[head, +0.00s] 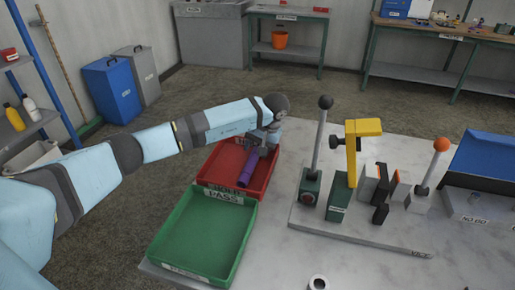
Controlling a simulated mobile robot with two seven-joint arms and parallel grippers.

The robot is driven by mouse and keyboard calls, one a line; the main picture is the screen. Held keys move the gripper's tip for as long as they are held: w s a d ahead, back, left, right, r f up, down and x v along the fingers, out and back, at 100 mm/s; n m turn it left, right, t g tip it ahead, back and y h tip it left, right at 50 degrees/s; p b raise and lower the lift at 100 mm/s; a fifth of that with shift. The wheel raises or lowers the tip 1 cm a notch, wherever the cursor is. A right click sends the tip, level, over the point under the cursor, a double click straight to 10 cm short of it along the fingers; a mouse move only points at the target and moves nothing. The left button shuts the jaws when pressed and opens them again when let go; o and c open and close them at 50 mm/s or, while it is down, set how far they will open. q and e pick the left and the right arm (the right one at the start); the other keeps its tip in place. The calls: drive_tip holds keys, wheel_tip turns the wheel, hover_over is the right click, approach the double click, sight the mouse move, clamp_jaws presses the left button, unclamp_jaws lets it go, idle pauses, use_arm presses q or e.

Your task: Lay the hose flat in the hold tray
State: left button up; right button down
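A short purple hose (248,169) is at the red tray (226,160), slanting from upper right to lower left. My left gripper (263,149) reaches over the tray's right part and meets the hose at its upper end. The fingers appear closed around that end, though they are small here. I cannot tell whether the hose's lower end touches the tray floor. My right gripper is out of view.
An empty green tray (203,237) labelled PASS stands in front of the red one. To the right, a base plate (350,232) carries a tall lever (319,140) and a yellow clamp (360,128). A blue-and-grey bin (480,204) labelled NO GO is far right.

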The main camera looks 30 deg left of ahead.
use_arm(q)
drive_tip(key=shift+d, duration=0.2)
drive_tip(key=p+v, duration=0.1)
drive_tip(key=v, duration=1.2)
drive_tip(key=shift+r, duration=0.45)
drive_tip(key=shift+f, duration=0.1)
